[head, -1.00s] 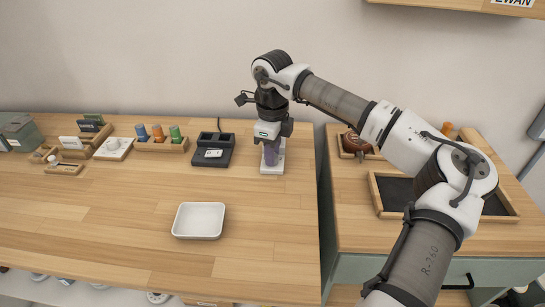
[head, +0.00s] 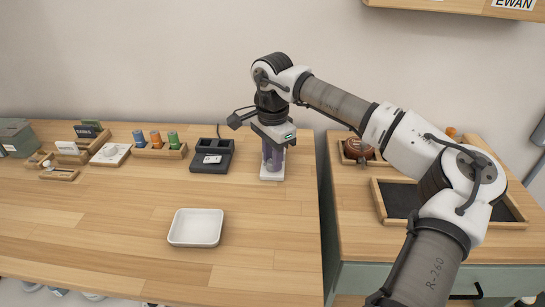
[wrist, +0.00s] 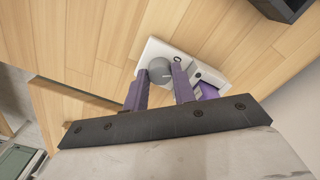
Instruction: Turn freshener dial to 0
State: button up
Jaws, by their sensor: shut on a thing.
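The freshener is a white unit (head: 271,176) lying near the right end of the light wooden table. In the wrist view its white body (wrist: 150,50) carries a round grey dial (wrist: 158,66), and a purple part (wrist: 208,91) shows at its right end. My gripper (head: 272,163) points down over the unit, with purple fingers. In the wrist view the gripper (wrist: 161,80) has one finger on each side of the dial and is shut on it. The dial's markings are hidden or too small to read.
A black dock (head: 212,155) stands just left of the freshener. A white tray (head: 196,228) lies in front, with bare table around it. Further left are a rack of coloured bottles (head: 160,151) and another white dial unit (head: 110,154). A dark-lined wooden tray (head: 395,199) is on the right counter.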

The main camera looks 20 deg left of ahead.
jog(key=n, duration=0.5)
jog(key=shift+n, duration=0.3)
dwell(0.4)
jog(key=o, duration=1)
notch_tip(320, 180, up, 14)
jog(key=b, duration=0.1)
